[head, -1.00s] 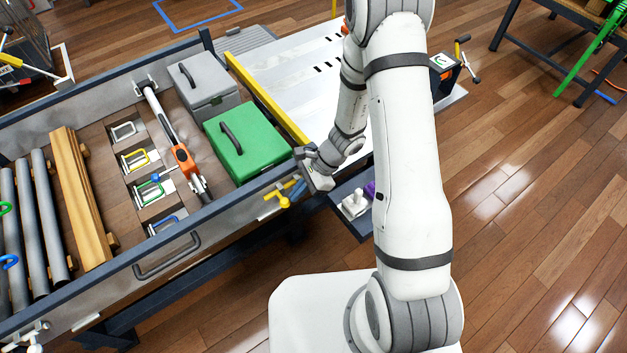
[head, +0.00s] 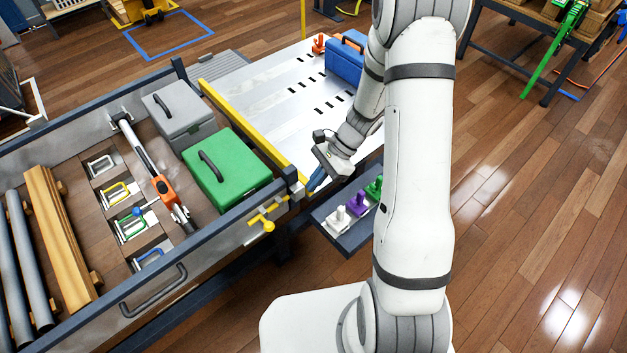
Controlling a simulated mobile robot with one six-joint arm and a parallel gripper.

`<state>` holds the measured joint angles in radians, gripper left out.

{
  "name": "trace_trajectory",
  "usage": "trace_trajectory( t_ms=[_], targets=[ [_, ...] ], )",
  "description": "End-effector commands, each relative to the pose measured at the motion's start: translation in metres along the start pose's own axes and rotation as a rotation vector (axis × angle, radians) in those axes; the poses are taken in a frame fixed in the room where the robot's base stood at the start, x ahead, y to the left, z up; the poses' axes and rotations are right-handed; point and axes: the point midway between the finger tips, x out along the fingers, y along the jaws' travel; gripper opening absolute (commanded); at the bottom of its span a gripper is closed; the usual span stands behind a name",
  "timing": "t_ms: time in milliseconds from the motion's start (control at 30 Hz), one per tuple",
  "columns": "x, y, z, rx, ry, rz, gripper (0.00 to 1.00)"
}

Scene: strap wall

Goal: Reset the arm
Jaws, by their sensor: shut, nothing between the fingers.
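My gripper (head: 314,183) is at the end of my arm, in the middle of the head view. It points down and left, with blue fingertips. It is shut with nothing in it. It hangs near the right end of the cart's front rail, right of the yellow latch (head: 263,219) and left of the small shelf. My forearm and wrist hide part of the white deck behind them.
The cart bed holds a green case (head: 228,173), a grey case (head: 180,115), an orange bar (head: 166,187), wooden boards (head: 62,235) and grey pipes. A small shelf (head: 345,237) carries white, purple and green pieces. A blue case (head: 345,62) stands on the white deck (head: 262,72).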

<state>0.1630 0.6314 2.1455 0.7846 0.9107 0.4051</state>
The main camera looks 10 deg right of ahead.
Motion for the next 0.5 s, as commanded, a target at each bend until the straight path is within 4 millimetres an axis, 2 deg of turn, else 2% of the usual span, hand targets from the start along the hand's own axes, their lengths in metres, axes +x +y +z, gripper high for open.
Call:
trace_trajectory(
  t_ms=[467,500],
  targets=[
    [0.0006,-0.0001,0.0003,-0.001,0.0,0.0,0.0],
    [-0.0041,0.0003,0.0042,-0.019,0.008,0.0,0.0]
  ],
)
